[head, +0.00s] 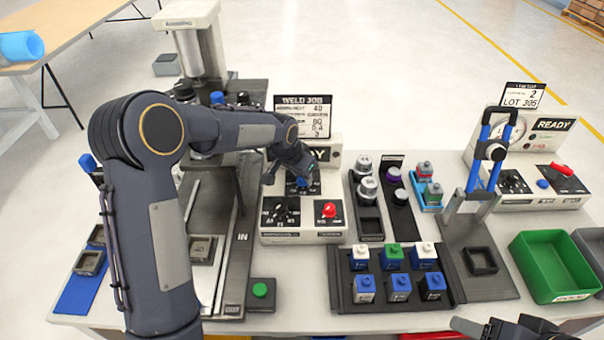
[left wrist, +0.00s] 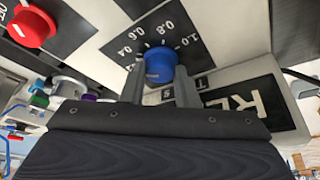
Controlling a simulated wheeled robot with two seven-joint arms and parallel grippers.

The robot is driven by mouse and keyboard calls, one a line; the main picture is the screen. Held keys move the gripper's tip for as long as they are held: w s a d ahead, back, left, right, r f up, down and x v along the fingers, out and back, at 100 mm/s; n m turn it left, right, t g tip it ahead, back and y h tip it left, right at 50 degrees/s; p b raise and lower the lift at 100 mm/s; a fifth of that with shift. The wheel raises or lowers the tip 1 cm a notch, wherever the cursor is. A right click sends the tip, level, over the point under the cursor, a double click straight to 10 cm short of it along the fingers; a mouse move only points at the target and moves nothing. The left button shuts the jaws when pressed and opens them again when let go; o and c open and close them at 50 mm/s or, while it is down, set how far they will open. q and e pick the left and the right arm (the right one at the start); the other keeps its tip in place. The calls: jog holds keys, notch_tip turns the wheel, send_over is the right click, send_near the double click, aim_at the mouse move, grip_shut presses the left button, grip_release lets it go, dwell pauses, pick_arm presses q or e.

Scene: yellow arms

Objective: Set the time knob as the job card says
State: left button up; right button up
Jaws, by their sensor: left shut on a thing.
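The blue time knob (left wrist: 160,64) sits in a black dial marked 0.4, 0.6, 0.8 and 1.0 in the left wrist view. My left gripper (left wrist: 160,82) is shut on it, one finger on each side. No pointer mark on the knob is clear. In the head view the knob (head: 302,183) shows just below my left gripper (head: 290,176), on the white control box (head: 302,238). The job card (head: 302,115), headed WELD JOB, stands behind the box. Its small print is blurred, but 40, 80 and 0.4 seem readable. My right gripper (head: 512,330) shows partly at the bottom edge.
A black knob (head: 281,213) and a red knob (head: 329,210) sit on the box's front face; the red one (left wrist: 32,27) is close in the left wrist view. A press stands left. Canisters, a rack of blocks (head: 398,306) and a green bin (head: 550,265) lie right.

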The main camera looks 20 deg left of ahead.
pick_arm(q)
jog(key=shift+a+m+h, duration=0.1)
jog(key=shift+m+h, duration=0.3)
jog(key=shift+m, duration=0.8)
jog(key=o, duration=1)
jog(key=shift+c, duration=0.2)
jog(key=b+v, duration=0.1)
jog(key=v, duration=0.7)
jog(key=shift+w, duration=0.2)
